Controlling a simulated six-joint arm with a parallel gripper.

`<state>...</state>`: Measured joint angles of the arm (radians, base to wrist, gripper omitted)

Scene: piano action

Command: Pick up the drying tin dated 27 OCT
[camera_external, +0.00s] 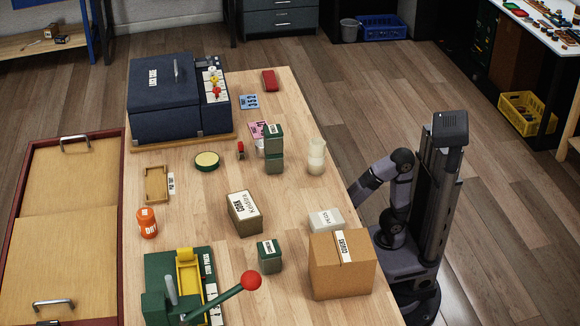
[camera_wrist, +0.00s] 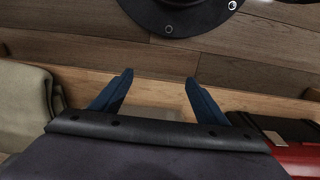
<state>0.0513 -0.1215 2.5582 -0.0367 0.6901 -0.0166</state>
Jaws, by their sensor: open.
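Three dark green box-shaped tins stand on the wooden table. One tin (camera_external: 274,137) is stacked on another tin (camera_external: 274,163) near the table's middle. A third tin (camera_external: 270,262) stands nearer the front, left of the cardboard box. Their labels are too small to read, so I cannot tell which is dated 27 OCT. My gripper (camera_wrist: 155,85) shows in the wrist view with its two blue fingers apart and nothing between them, over floor and a wooden edge. In the external view my arm is folded at the table's right side, and I cannot make out the fingers there.
A cardboard box (camera_external: 342,268), a white box (camera_external: 325,220) and a brown carton (camera_external: 244,213) stand near the third tin. A green press (camera_external: 175,285) has a red-knobbed lever reaching toward it. Pale jars (camera_external: 316,157) stand right of the stack. Bare tabletop lies between.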

